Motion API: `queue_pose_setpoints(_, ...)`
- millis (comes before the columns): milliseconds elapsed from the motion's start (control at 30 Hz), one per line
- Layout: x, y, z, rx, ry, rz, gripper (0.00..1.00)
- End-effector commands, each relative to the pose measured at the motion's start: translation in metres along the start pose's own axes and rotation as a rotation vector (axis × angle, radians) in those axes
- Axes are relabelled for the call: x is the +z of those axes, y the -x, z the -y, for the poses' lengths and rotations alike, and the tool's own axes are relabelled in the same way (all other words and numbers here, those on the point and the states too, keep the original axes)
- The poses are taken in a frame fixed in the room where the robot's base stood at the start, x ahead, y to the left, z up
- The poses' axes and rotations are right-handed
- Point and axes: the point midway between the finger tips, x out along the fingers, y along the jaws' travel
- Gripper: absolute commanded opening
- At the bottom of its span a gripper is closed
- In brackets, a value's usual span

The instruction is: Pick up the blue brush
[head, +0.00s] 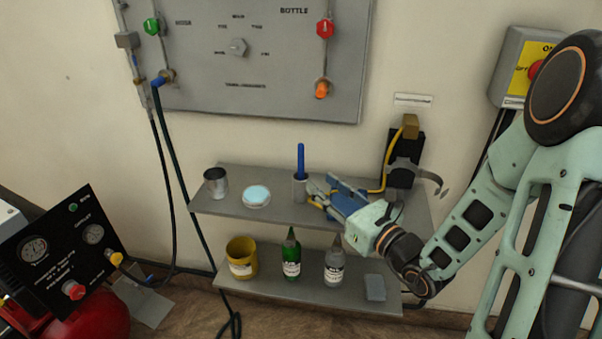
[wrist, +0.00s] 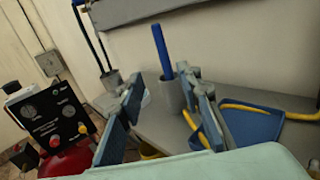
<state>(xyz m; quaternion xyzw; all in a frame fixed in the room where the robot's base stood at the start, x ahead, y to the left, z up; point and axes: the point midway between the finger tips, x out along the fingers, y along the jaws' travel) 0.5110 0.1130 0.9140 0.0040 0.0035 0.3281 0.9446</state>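The blue brush (head: 301,160) stands upright in a small grey cup (head: 300,188) on the upper shelf. Only its blue handle shows; its lower end is hidden inside the cup. In the wrist view, the brush (wrist: 161,48) leans slightly and the cup (wrist: 171,97) shows between and beyond my fingers. My gripper (head: 318,193) is open and empty, just right of the cup at about its height. In the wrist view, my gripper (wrist: 163,88) has its two fingers well apart. I cannot tell whether a finger touches the cup.
A metal cup (head: 215,182) and a pale-blue dish (head: 257,196) stand left on the upper shelf (head: 233,208). A blue item (wrist: 252,122) with a yellow hose lies right of my fingers. The lower shelf holds a yellow pot (head: 241,257) and bottles (head: 291,256). A wall panel (head: 260,95) is above.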

Motion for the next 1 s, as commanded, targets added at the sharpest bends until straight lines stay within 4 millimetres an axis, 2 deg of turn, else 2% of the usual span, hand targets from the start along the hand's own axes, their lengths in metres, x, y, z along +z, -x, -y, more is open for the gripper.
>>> queue_pose_setpoints(200,0.001,-0.034,0.001,-0.003,-0.005,0.007,0.33)
queue_pose_setpoints(467,0.001,-0.058,0.002,-0.004,-0.004,0.006,0.33)
queue_pose_setpoints(733,0.003,-0.096,0.006,-0.003,-0.004,0.005,0.33)
queue_pose_setpoints(833,0.004,-0.104,0.006,-0.004,-0.004,0.005,0.33)
queue_pose_setpoints(1000,0.004,-0.106,0.006,-0.005,-0.004,0.004,0.33)
